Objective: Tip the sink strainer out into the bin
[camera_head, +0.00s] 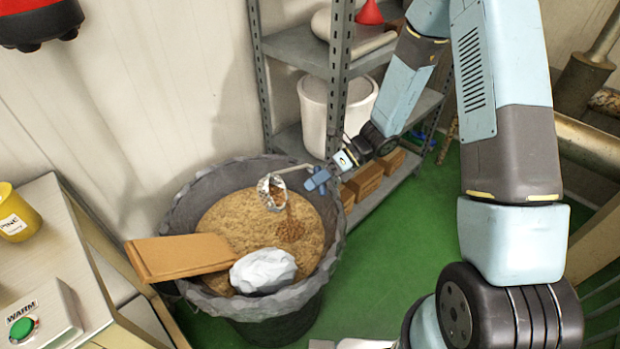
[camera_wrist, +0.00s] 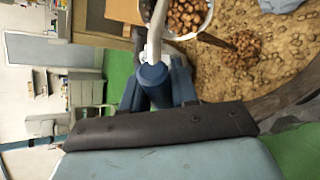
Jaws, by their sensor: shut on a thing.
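The sink strainer (camera_head: 270,192) is a small metal cup with a thin handle. It is tilted over the bin, and brown nut-like bits fall from it onto the bin's contents. In the wrist view the strainer (camera_wrist: 208,22) still holds many brown bits, and a heap of them lies below. The bin (camera_head: 337,235) is a dark, lined round tub filled with tan crumbly stuff. My gripper (camera_head: 312,182) is shut on the strainer's handle at the bin's right rim; it also shows in the wrist view (camera_wrist: 153,75).
A wooden board (camera_head: 180,256) juts over the bin's left rim, and a white crumpled lump (camera_head: 263,270) lies inside at the front. A metal shelf (camera_head: 290,50) with a white tub (camera_head: 318,115) stands behind. A counter with a yellow can (camera_head: 15,215) is at left.

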